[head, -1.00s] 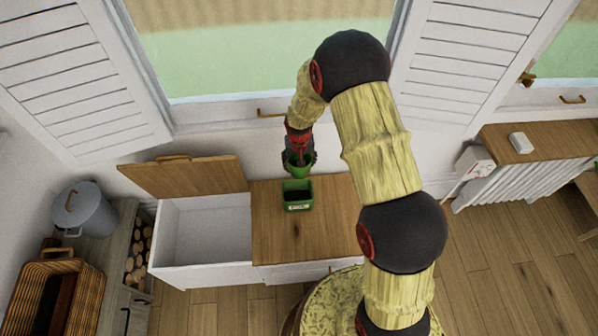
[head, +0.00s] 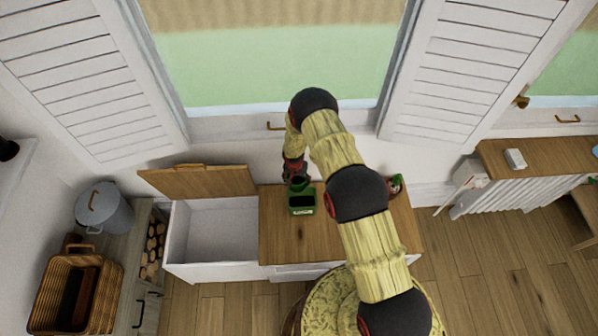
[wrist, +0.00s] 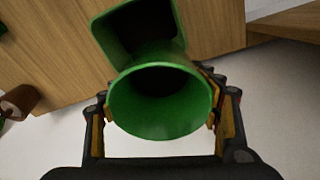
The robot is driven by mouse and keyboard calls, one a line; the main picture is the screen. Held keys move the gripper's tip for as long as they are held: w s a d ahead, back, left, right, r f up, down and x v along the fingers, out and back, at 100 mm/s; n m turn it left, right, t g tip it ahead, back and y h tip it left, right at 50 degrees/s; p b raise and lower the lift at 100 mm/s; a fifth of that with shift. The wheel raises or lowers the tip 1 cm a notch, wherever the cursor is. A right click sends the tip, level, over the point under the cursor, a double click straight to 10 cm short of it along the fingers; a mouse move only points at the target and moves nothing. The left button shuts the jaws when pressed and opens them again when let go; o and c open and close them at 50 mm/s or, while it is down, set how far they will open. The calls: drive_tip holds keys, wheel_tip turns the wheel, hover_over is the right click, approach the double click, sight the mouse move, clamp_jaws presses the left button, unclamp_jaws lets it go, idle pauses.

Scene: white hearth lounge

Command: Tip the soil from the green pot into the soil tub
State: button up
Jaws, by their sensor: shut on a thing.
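My gripper (head: 294,178) is shut on the green pot (head: 299,184), at the back edge of the soil tub. In the wrist view my gripper (wrist: 160,118) has a finger on each side of the pot (wrist: 160,127), whose round mouth faces the camera. Its inside is dark, and I cannot tell how much soil it holds or its exact tilt. The soil tub (head: 292,211) is a green rectangular box with a pale label, standing on the wooden top. In the wrist view the tub (wrist: 182,30) shows a dark inside, partly hidden behind the pot.
The wooden bench top (head: 275,235) has clear room around the tub. To its left is an open white compartment (head: 205,262) with a raised wooden lid (head: 200,181). A reddish-brown pot (head: 395,187) stands at right, partly behind my arm. A window rises behind.

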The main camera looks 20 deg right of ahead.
drive_tip(key=shift+s+a+f+m+p, duration=0.15)
drive_tip(key=shift+f+p, duration=0.25)
drive_tip(key=shift+f, duration=0.4)
drive_tip(key=shift+s+a+f+m+p, duration=0.15)
drive_tip(key=shift+f+p, duration=0.2)
drive_tip(key=shift+f, duration=0.6)
drive_tip(key=shift+w+a+r+t+y+b, duration=0.25)
drive_tip(key=shift+t+y+b, duration=0.4)
drive_tip(key=shift+b, duration=2.75)
drive_tip(key=shift+w+a+r+t+y+b, duration=0.1)
drive_tip(key=shift+w+r+t+y+b, duration=0.5)
drive_tip(key=shift+b, duration=2.8)
drive_tip(key=shift+a+r+m+t+y+b, duration=0.15)
drive_tip(key=shift+t+y+b, duration=0.25)
drive_tip(key=shift+t+b, duration=0.95)
drive_tip(key=shift+r+m+t+y+b, duration=0.15)
drive_tip(key=shift+t+y+b, duration=0.3)
drive_tip(key=shift+b, duration=1.6)
drive_tip(key=shift+t+y+b, duration=0.8)
drive_tip(key=shift+t+b, duration=0.95)
drive_tip(key=shift+b, duration=1.6)
drive_tip(key=shift+s+f+m+t+y+b, duration=0.15)
drive_tip(key=shift+t+y+b, duration=0.25)
drive_tip(key=shift+b, duration=0.65)
drive_tip(key=shift+s+f+m+t+y+b, duration=0.1)
drive_tip(key=shift+m+t+y+b, duration=0.1)
drive_tip(key=shift+t+b, duration=0.6)
drive_tip(key=shift+b, duration=0.4)
